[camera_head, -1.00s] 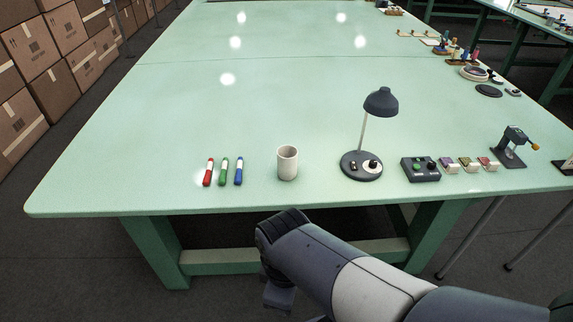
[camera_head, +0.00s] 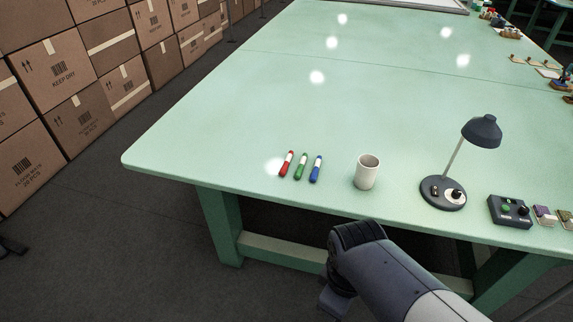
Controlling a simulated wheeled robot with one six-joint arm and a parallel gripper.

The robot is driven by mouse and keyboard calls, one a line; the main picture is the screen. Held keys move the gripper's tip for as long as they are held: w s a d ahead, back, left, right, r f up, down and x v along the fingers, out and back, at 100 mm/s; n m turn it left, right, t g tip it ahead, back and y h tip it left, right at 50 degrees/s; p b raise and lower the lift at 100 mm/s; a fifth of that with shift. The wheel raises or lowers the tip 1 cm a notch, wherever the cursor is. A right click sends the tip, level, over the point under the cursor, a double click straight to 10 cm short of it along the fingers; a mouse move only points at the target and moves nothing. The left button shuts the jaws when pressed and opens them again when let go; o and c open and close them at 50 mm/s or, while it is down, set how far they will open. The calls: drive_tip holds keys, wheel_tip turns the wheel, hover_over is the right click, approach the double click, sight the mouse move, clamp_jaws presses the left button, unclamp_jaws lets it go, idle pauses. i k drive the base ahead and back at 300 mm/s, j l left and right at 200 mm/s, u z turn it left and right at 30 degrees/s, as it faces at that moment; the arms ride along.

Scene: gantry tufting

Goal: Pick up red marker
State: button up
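The red marker (camera_head: 286,164) lies on the green table (camera_head: 230,125) near its front edge, leftmost of three markers. It has a white band around its middle. The green marker (camera_head: 301,167) and the blue marker (camera_head: 316,169) lie beside it to the right, apart from each other. My arm comes in from the lower right, below the table's front edge and apart from the markers. The fingers of my gripper cannot be made out clearly at the arm's end.
A white cup (camera_head: 367,171) stands right of the markers. A dark desk lamp (camera_head: 443,194) and a control box (camera_head: 509,211) stand further right. Stacked cardboard boxes (camera_head: 84,121) line the left side. The table behind and left of the markers is clear.

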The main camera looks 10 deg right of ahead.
sight(283, 171)
drive_tip(key=i+j+u, duration=0.25)
drive_tip(key=i, duration=0.8)
drive_tip(key=k+l, duration=0.05)
drive_tip(key=l, duration=0.05)
